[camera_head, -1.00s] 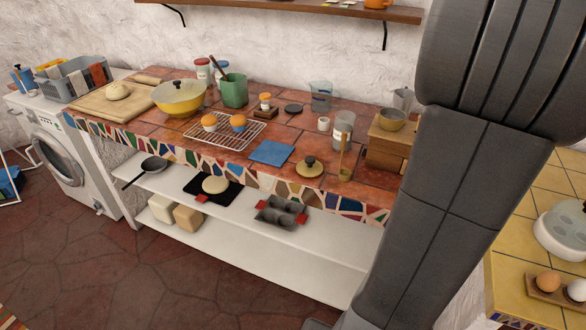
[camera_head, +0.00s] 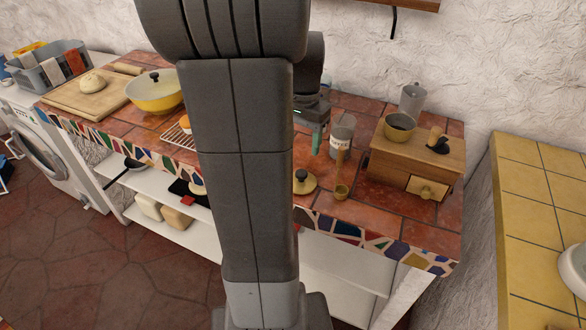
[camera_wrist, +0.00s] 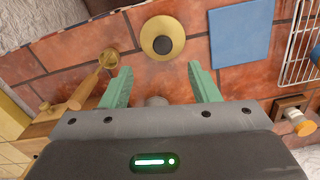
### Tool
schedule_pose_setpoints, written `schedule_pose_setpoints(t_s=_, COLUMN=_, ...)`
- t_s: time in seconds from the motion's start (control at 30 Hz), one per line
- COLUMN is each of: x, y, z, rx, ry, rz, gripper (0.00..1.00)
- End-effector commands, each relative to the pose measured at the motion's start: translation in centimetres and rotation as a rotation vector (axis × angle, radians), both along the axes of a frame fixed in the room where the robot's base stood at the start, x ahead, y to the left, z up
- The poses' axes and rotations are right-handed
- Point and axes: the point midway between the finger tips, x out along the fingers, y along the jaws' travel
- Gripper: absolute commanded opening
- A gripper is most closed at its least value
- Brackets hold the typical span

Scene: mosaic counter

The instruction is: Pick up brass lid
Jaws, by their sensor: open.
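The brass lid (camera_head: 304,181) is a round, flat lid with a dark knob, lying on the red tiled counter near its front edge. In the wrist view the brass lid (camera_wrist: 161,38) lies just beyond the fingertips, about midway between them, with its knob facing the camera. My gripper (camera_wrist: 160,80) is open and empty, its two green fingers apart above the counter. In the head view my gripper (camera_head: 316,140) shows partly behind my arm, farther back on the counter than the lid.
A wooden coffee grinder (camera_head: 415,158) is farther right. A blue square tile (camera_wrist: 241,36) and wire rack (camera_wrist: 302,45) lie on the lid's other side. My arm hides mid-counter.

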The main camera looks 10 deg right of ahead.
Motion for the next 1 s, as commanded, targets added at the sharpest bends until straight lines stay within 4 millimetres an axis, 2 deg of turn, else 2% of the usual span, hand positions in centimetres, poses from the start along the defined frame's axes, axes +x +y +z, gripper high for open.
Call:
schedule_pose_setpoints(t_s=0.1, x=-0.2, y=0.0, z=-2.6, rx=0.001, ry=0.006, rz=0.000, gripper=0.55)
schedule_pose_setpoints(t_s=0.3, x=-0.1, y=0.0, z=-5.8, rx=0.001, ry=0.004, rz=0.000, gripper=0.55)
schedule_pose_setpoints(t_s=0.57, x=-0.1, y=0.0, z=-7.6, rx=0.001, ry=0.005, rz=0.000, gripper=0.55)
schedule_pose_setpoints(t_s=0.8, x=0.1, y=0.0, z=-10.9, rx=0.001, ry=0.004, rz=0.000, gripper=0.55)
schedule_pose_setpoints(t_s=1.0, x=0.1, y=0.0, z=-11.9, rx=0.001, ry=0.001, rz=0.000, gripper=0.55)
